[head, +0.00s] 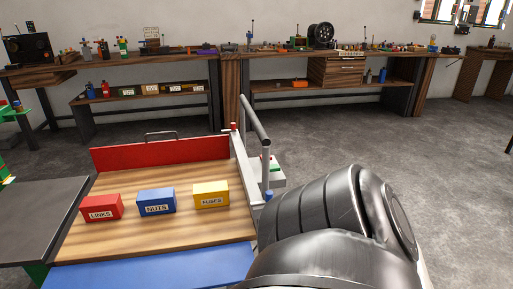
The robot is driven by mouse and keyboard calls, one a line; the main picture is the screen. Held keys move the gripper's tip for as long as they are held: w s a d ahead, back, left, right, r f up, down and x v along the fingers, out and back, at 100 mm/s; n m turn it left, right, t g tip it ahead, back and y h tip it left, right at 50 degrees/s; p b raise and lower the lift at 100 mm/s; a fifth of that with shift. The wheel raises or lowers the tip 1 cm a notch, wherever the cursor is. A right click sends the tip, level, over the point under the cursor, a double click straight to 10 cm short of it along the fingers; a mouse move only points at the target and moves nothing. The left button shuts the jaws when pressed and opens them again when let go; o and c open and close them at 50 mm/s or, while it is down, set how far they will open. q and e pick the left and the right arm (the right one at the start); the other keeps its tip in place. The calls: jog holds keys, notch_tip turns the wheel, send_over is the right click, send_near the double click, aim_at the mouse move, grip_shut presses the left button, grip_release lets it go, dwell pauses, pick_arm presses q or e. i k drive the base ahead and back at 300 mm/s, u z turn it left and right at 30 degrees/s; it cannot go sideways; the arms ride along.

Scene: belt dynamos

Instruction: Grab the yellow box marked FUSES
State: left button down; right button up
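The yellow box marked FUSES (210,195) sits upright on a wooden work surface (160,238), at the right end of a row of three boxes. Its front label and top are in plain view, and nothing covers it. The blue box marked NUTS (156,202) stands to its left with a gap between them. The red box marked LINKS (101,208) is farthest left. Neither of my grippers shows in the head view.
A red panel (160,153) stands along the surface's back edge, and a pale rail (243,183) runs along its right side. A dark table (40,215) is at left. Cluttered benches (270,56) line the back wall, with open floor before them.

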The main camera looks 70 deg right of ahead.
aim_at(214, 194)
jog(key=z, duration=1.05)
jog(key=i, duration=1)
